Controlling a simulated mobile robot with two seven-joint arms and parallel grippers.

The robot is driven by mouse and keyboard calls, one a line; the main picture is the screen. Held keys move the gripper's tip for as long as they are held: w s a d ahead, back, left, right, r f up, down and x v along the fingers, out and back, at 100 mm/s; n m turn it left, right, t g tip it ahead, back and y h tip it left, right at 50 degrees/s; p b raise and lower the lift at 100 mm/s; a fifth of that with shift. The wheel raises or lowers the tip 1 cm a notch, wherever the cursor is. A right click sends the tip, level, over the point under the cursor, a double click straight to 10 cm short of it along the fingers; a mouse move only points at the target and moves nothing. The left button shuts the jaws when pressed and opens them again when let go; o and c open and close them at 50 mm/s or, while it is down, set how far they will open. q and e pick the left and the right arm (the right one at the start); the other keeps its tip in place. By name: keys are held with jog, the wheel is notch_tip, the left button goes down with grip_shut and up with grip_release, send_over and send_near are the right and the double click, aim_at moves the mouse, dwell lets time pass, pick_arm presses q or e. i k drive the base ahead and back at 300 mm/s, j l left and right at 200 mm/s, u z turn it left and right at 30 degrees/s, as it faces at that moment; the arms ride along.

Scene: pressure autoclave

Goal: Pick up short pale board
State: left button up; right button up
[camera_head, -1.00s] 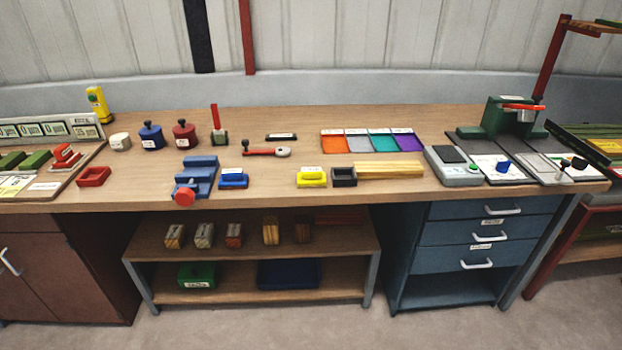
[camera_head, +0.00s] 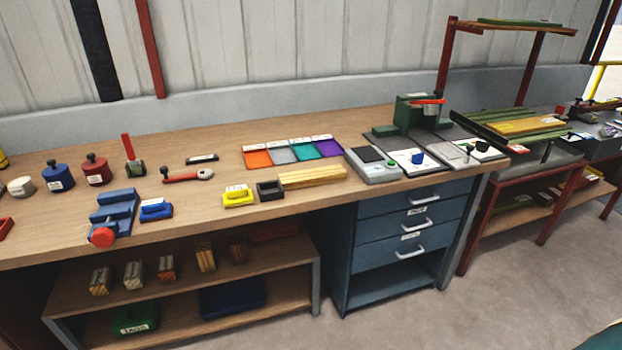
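A short stack of pale wooden boards (camera_head: 313,177) lies flat near the front edge of the workbench, right of a small black open box (camera_head: 270,190). I cannot tell how many boards are in it. A yellowish board (camera_head: 528,126) lies on the red-framed stand at the right, among green boards; its exact length is hard to judge. Neither of my grippers is in view.
The wooden workbench (camera_head: 225,205) also holds a blue vise (camera_head: 113,212), coloured trays (camera_head: 318,149), a grey scale (camera_head: 373,165) and a green press (camera_head: 417,113). Blue drawers (camera_head: 410,227) stand below. The red-framed stand (camera_head: 467,230) is beside the bench. Floor in front is clear.

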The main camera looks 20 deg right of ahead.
aim_at(293, 180)
jog(key=i+j, duration=0.3)
jog(key=i, duration=0.15)
jog(key=i+j+z, duration=0.1)
jog(key=i+j, duration=0.25)
jog(key=i, duration=0.15)
